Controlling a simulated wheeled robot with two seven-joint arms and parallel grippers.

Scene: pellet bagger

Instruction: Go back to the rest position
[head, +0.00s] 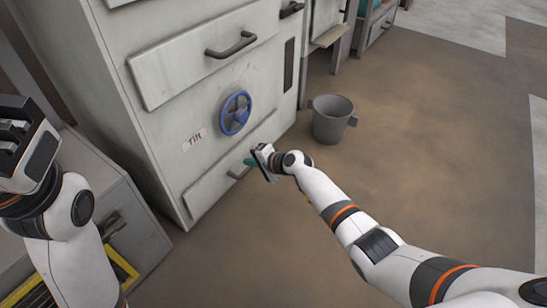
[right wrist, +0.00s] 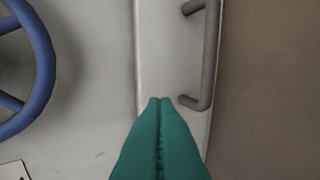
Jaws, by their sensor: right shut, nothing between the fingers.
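My right gripper (head: 250,161) reaches out to the front of the grey machine cabinet (head: 165,120), near the bottom drawer and its handle (head: 239,171). In the right wrist view its teal fingers (right wrist: 160,130) are together with nothing between them, their tips beside the lower end of the handle (right wrist: 205,60). I cannot tell whether they touch the cabinet. My left gripper (head: 25,135) is raised at the left edge of the head view; its fingers are partly cut off, so its opening is unclear.
A blue handwheel (head: 235,113) sits above the bottom drawer, with a "Tilt" label (head: 194,139) at its left. A grey bucket (head: 331,122) stands on the floor beyond my right gripper. A low grey unit (head: 130,225) is at lower left. The brown floor (head: 440,150) at right is clear.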

